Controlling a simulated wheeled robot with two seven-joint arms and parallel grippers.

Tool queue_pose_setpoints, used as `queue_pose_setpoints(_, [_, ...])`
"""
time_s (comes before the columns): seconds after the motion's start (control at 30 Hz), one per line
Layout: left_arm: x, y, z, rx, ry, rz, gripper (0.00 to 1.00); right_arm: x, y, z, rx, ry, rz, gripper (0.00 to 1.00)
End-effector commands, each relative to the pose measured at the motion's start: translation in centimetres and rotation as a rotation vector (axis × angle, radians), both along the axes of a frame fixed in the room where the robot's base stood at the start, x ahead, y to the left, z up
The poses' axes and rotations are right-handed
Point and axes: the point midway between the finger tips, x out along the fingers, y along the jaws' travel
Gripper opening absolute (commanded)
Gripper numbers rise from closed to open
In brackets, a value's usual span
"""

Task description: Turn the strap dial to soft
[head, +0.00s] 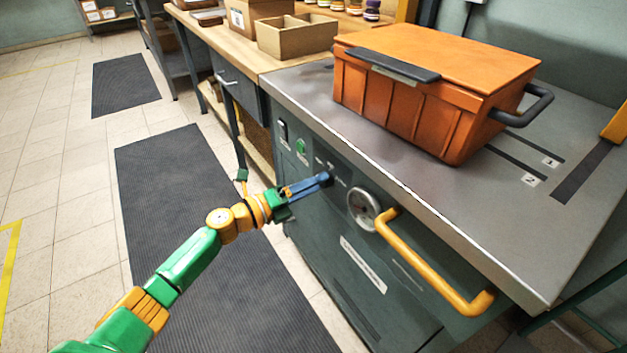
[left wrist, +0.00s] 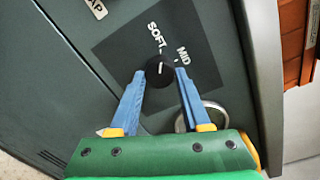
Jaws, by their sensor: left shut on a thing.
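The strap dial (left wrist: 160,71) is a round black knob with a white pointer line, on a dark plate of the grey-green machine front (head: 330,240). In the left wrist view the labels SOFT (left wrist: 157,38) and MID (left wrist: 184,56) stand beyond it. The pointer line appears to point at the tick by SOFT. My left gripper (head: 322,180) is shut on the dial, with one blue finger on each side in the left wrist view (left wrist: 162,74). In the head view the fingers hide most of the dial. My right gripper is not in view.
A round gauge (head: 364,208) and a yellow handle (head: 430,262) are right of the dial. A green button (head: 301,147) is to its left. An orange case (head: 425,95) stands on the metal top. The floor mat (head: 180,190) in front is clear.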

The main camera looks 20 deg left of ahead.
Motion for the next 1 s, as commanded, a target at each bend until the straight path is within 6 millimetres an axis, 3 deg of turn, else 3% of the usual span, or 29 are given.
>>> queue_pose_setpoints(0.77, [0.04,0.04,0.05,-0.075,0.057,0.001,0.00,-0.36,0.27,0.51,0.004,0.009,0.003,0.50])
queue_pose_setpoints(0.8, [0.04,0.03,0.04,-0.075,0.057,0.001,0.55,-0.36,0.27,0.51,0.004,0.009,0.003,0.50])
queue_pose_setpoints(0.9, [0.03,0.02,0.04,-0.075,0.057,0.000,0.77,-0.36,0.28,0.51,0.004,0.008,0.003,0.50])
queue_pose_setpoints(1.0, [0.03,0.02,0.03,-0.074,0.056,0.000,0.77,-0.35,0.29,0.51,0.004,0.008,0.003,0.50])
